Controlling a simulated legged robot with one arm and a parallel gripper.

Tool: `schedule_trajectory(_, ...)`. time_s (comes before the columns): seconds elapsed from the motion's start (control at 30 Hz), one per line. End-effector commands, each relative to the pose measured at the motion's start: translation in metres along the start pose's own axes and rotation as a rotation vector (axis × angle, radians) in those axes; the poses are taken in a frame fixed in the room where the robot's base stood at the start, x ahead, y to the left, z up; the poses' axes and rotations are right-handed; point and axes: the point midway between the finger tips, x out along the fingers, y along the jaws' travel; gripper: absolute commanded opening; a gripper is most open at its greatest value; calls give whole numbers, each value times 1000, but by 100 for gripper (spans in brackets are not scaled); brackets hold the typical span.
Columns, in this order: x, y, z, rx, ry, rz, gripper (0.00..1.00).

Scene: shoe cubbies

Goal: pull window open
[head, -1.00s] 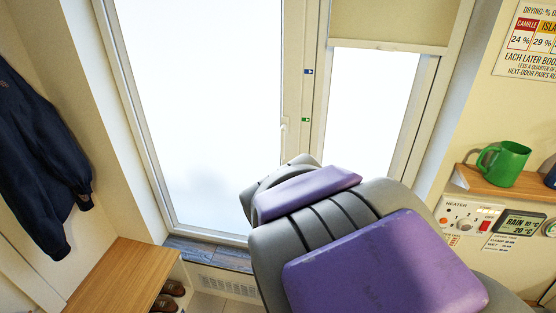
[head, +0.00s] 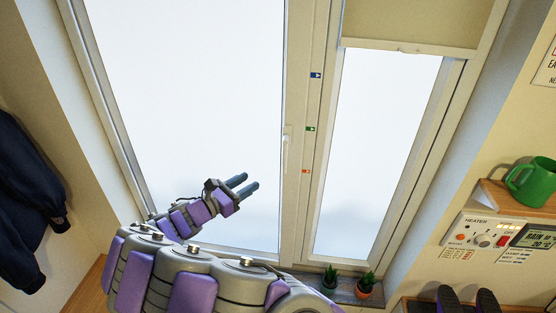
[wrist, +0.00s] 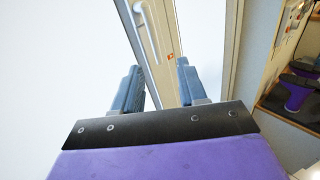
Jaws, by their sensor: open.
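The window (head: 190,110) is a tall pane with a pale frame, and it looks closed. Its slim white handle (head: 287,150) hangs upright on the right side of its frame. The handle also shows at the top of the wrist view (wrist: 150,32), beyond my fingers. My gripper (head: 247,182) is in front of the lower right part of the pane, left of and below the handle. Its two blue-grey fingers are apart and empty, and they do not touch the handle. In the wrist view my gripper (wrist: 160,88) has the frame post between its fingers.
Blue, green and orange stickers (head: 310,128) mark the post right of the handle. A narrower pane (head: 385,140) with a blind is to its right. Two potted plants (head: 348,283) stand on the sill below. A heater panel and green mug (head: 530,183) are at right, a dark jacket (head: 28,200) at left.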

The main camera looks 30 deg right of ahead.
Motion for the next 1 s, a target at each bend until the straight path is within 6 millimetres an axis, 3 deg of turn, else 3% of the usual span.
schedule_trajectory(0.1,-2,11,-12,-43,-3,46,42)
schedule_trajectory(0.37,16,16,-15,-55,-12,54,42)
schedule_trajectory(0.57,49,20,-15,-55,-18,52,42)
schedule_trajectory(1.0,141,20,-14,-53,-10,52,42)
